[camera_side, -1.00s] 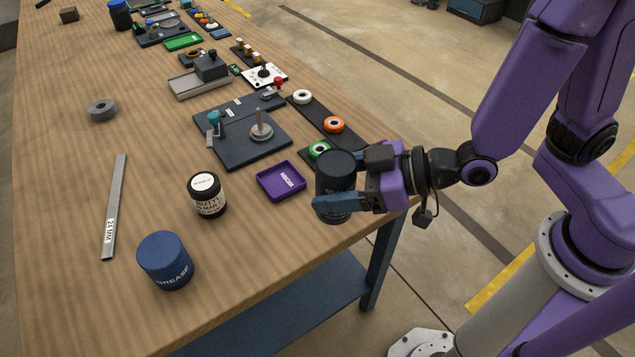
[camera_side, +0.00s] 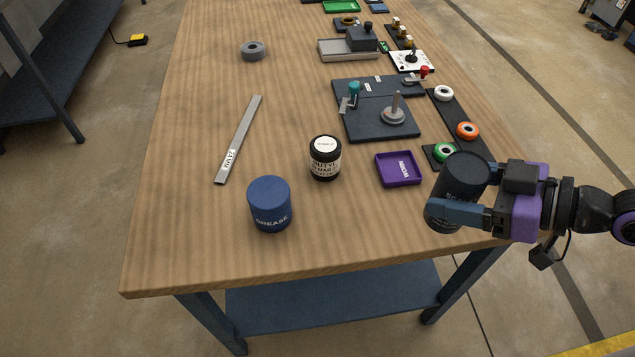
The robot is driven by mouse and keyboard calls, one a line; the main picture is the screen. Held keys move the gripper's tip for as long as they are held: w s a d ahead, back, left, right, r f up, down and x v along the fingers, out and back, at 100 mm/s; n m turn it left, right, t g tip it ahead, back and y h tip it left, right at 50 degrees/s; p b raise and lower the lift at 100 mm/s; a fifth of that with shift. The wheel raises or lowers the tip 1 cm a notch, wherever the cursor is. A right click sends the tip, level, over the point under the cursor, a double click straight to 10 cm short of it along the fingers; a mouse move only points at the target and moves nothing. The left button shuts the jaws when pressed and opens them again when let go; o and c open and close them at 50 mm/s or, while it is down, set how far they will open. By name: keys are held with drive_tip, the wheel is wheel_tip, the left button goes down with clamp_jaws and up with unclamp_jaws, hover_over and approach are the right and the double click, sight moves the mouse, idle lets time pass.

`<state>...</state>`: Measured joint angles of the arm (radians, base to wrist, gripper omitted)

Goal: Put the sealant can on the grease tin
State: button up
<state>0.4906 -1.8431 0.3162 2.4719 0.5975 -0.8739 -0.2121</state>
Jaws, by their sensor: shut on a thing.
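The blue grease tin (camera_side: 270,204) stands upright on the table near its front edge, left of centre, with a closed, bare top. My gripper (camera_side: 455,207) is at the right, its fingers shut around a dark grey can (camera_side: 464,176), which I take as the sealant can. The can is roughly upright, leaning slightly in the picture. Its lettering is mostly hidden by the finger. It appears held above the table's front right corner, well to the right of the grease tin and apart from it.
A black can with a white label (camera_side: 325,160) and a purple tray (camera_side: 398,169) stand between the tin and my gripper. A flat grey bar (camera_side: 240,138) lies left. A dark fixture board (camera_side: 374,110) and coloured rings (camera_side: 467,130) lie behind. Table left of the tin is clear.

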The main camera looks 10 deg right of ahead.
drive_tip(key=w+a+r+n+g+y, duration=0.1)
drive_tip(key=w+a+r, duration=0.25)
drive_tip(key=a, duration=0.35)
drive_tip(key=w+a+r+n+g+y, duration=0.15)
drive_tip(key=a+r, duration=0.25)
drive_tip(key=a, duration=0.4)
hover_over(268, 191)
wheel_tip(268, 191, down, 10)
drive_tip(key=shift+f+h, duration=0.35)
drive_tip(key=shift+f, duration=1)
drive_tip(key=shift+f, duration=0.1)
drive_tip(key=o, duration=1.4)
drive_tip(key=shift+f, duration=0.15)
